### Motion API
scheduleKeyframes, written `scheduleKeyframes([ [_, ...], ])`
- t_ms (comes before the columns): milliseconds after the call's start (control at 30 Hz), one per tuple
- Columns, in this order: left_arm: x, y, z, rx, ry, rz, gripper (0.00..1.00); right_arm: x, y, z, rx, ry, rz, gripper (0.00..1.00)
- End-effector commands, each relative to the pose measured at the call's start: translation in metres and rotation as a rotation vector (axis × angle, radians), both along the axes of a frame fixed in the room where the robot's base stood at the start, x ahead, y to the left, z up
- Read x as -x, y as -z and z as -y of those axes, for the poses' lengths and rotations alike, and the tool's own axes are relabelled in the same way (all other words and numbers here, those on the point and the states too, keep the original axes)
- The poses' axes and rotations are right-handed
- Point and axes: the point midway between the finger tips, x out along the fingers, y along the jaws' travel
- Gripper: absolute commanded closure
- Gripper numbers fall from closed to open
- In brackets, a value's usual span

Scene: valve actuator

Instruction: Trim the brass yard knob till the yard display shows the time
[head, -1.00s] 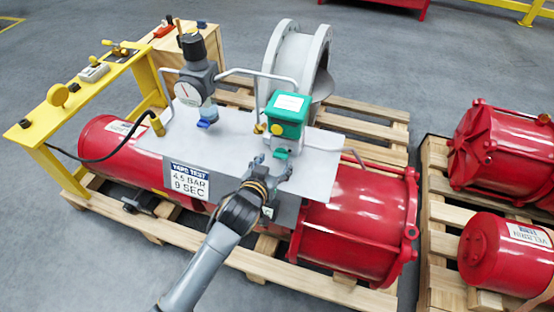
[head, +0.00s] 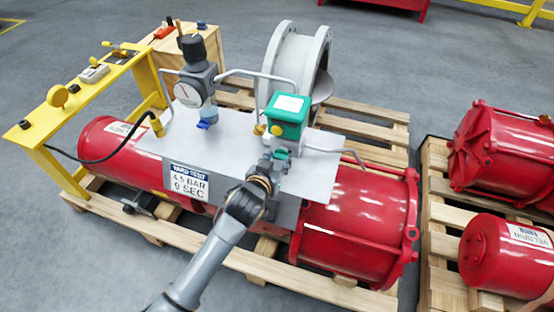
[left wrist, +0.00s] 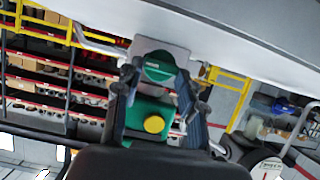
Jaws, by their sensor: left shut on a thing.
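A green box (head: 287,115) with a white top label stands on the grey plate (head: 318,178). A yellow round knob (head: 277,130) is on its front, and a brass-coloured fitting (head: 259,129) is at its left side. My left gripper (head: 277,159) is at the front below the box. A dial gauge (head: 188,95) stands left. No time reading is legible. My right gripper is out of view.
A plate (head: 189,182) reads "YARD TEST 4.5 BAR 9 SEC". Grey bent tubes rise beside the box. A yellow frame (head: 50,130) stands left. A grey flanged pipe (head: 295,55) is behind. Red cylinders lie on pallets, with more at right.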

Motion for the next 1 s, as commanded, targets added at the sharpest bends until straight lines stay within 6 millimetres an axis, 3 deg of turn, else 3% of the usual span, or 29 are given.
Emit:
scheduleKeyframes([
  [267,0.000,-0.002,-0.001,0.083,-0.001,-0.029,0.92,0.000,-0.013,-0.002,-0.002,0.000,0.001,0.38],
  [600,-0.002,-0.001,-0.006,0.316,-0.003,-0.105,0.92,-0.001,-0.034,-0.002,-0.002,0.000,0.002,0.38],
  [1000,-0.003,0.003,-0.009,0.534,-0.001,-0.174,0.92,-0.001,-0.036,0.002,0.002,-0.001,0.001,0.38],
])
